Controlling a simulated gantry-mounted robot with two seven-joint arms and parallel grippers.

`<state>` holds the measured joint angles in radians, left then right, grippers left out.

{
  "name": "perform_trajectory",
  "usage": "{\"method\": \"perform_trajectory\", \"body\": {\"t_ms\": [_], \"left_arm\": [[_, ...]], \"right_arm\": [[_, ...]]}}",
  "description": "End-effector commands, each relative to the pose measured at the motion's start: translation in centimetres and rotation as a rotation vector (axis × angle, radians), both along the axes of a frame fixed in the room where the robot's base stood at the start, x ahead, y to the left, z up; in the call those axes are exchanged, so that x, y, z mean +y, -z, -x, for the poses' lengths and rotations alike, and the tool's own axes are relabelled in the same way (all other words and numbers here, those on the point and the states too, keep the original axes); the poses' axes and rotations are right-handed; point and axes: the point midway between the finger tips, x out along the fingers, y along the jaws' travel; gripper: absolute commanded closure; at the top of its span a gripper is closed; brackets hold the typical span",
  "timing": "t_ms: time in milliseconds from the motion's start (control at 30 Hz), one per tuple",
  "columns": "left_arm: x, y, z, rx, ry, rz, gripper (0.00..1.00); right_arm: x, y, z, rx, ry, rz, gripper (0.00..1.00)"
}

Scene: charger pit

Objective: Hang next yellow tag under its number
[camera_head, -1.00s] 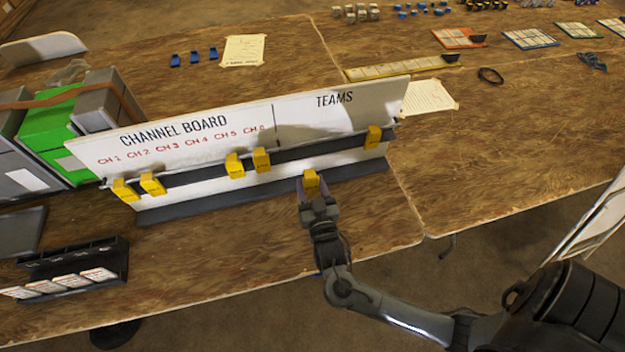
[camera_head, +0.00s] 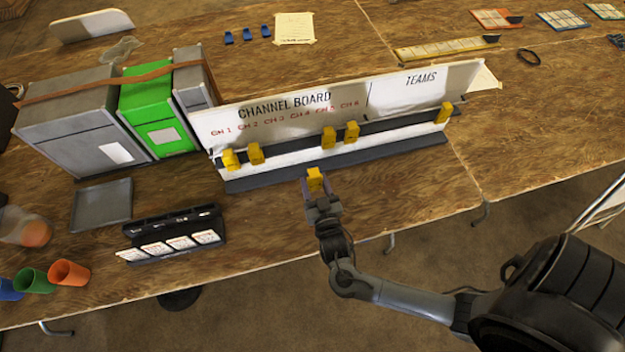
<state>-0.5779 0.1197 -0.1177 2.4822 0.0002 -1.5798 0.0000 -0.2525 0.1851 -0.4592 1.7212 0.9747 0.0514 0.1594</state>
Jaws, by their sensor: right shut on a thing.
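The white channel board (camera_head: 290,127) stands on the table with red labels CH 1 to CH 6 and a TEAMS section at its right. Yellow tags hang on its dark strip under CH 1 (camera_head: 230,160), CH 2 (camera_head: 256,154), CH 5 (camera_head: 329,138) and CH 6 (camera_head: 351,132). The strip under CH 3 and CH 4 is bare. Another yellow tag (camera_head: 444,113) hangs under TEAMS. My right gripper (camera_head: 316,186) is shut on a yellow tag (camera_head: 315,177), in front of the board's lower edge, roughly below CH 4 and CH 5. My left gripper is out of view.
A black rack (camera_head: 172,226) with white cards stands front left, near a grey tray (camera_head: 102,204). Grey and green bins (camera_head: 150,108) stand left of the board. Cups (camera_head: 68,272) are at the far left. The table right of the board is mostly clear.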

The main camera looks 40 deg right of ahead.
Motion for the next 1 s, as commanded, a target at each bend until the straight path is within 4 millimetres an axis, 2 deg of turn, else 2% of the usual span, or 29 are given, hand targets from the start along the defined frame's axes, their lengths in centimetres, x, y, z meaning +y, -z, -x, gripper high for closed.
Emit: {"method": "perform_trajectory", "body": {"t_ms": [267,1000], "left_arm": [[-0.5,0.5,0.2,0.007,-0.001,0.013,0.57],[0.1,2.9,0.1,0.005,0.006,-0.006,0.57]], "right_arm": [[-0.5,0.0,-0.8,0.001,0.001,0.0,0.76],[-2.9,0.1,-5.2,0.001,0.001,0.003,0.76]]}}
